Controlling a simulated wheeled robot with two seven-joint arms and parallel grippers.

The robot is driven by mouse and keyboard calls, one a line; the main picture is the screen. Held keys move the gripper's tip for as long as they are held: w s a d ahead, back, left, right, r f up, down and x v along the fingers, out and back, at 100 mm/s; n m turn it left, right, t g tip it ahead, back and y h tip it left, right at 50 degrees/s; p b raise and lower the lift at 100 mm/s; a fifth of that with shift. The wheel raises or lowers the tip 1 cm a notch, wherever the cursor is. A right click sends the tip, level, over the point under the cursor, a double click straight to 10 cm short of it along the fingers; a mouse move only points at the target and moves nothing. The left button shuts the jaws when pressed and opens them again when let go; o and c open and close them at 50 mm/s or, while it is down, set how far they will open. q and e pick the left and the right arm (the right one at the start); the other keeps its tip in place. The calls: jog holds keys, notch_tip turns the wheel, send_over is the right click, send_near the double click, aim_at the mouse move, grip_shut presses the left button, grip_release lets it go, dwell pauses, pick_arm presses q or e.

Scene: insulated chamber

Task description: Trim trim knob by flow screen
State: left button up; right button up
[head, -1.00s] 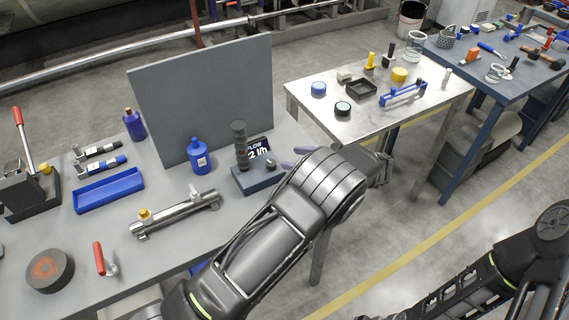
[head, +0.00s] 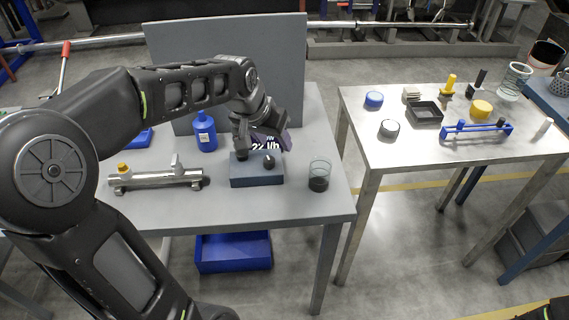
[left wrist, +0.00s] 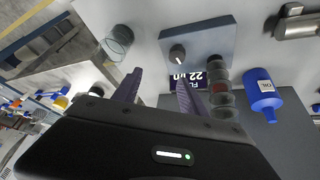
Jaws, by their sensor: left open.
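The trim knob (head: 269,162), small, dark and round, sits on a blue-grey block (head: 250,181) on the left bench. In the left wrist view the knob (left wrist: 177,53) has a light pointer mark. The flow screen (head: 264,146) stands behind the block, partly covered by my gripper; in the left wrist view its screen (left wrist: 187,76) reads upside down, with "22" and "l/h" legible. My left gripper (head: 271,136) is open above and behind the knob, its purple fingers apart from it. Between its fingertips (left wrist: 155,82) there is nothing. My right gripper is out of view.
A dark segmented column (left wrist: 220,88) rises from the block close beside my fingers. A grey panel (head: 225,65) stands behind.

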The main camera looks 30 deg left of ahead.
aim_at(269, 160)
pick_arm(q)
jog(key=s+a, duration=0.1)
jog(key=s, duration=0.1)
jog(key=shift+s+a+f+g+y, duration=0.2)
jog(key=shift+s+a+g+y, duration=0.1)
jog(key=shift+s+a+g, duration=0.1)
jog(key=shift+w+f, duration=0.1)
jog(key=x, duration=0.7)
jog(key=shift+w+f+p, duration=0.2)
jog(key=shift+f+p, duration=0.05)
jog(key=shift+p, duration=0.05)
jog(key=shift+d, duration=0.1)
grip_shut()
